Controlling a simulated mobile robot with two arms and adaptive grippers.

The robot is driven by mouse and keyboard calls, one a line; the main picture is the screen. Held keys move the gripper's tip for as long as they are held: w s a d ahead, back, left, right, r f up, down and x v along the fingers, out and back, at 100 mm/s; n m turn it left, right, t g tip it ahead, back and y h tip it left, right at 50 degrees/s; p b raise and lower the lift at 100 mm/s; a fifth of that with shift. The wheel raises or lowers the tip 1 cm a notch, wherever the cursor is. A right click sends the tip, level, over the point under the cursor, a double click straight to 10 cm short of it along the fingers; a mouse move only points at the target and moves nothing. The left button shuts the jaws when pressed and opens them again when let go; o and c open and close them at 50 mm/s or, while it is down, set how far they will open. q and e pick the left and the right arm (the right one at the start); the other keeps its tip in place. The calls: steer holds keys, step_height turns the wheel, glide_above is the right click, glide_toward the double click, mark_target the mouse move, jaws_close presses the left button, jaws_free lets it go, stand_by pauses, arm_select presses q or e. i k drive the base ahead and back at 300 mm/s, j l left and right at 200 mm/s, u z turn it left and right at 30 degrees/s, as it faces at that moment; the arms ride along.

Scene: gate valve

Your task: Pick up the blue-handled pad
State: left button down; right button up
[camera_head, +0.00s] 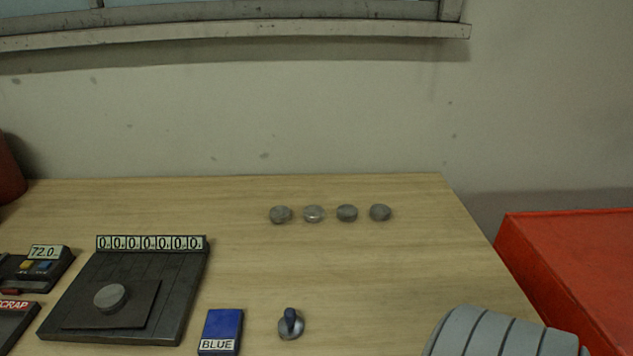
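The blue-handled pad (291,324) is a small round grey disc with a dark blue upright handle. It rests on the wooden table (390,270) near the lower middle of the head view, just right of a blue block labelled BLUE (221,330), apart from it. Neither of my grippers shows in this view. A grey ribbed rounded shape at the lower right edge looks like part of my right arm, with its gripper out of frame.
Several grey discs (313,214) stand in a row at the back. A dark plate with a digit strip (150,243) carries another grey disc (110,297). A 72.0 display device (45,252) and a SCRAP tray (14,306) lie left. A red box (570,260) stands right.

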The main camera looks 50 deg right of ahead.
mark_target(291, 326)
steer(key=z, duration=1.3)
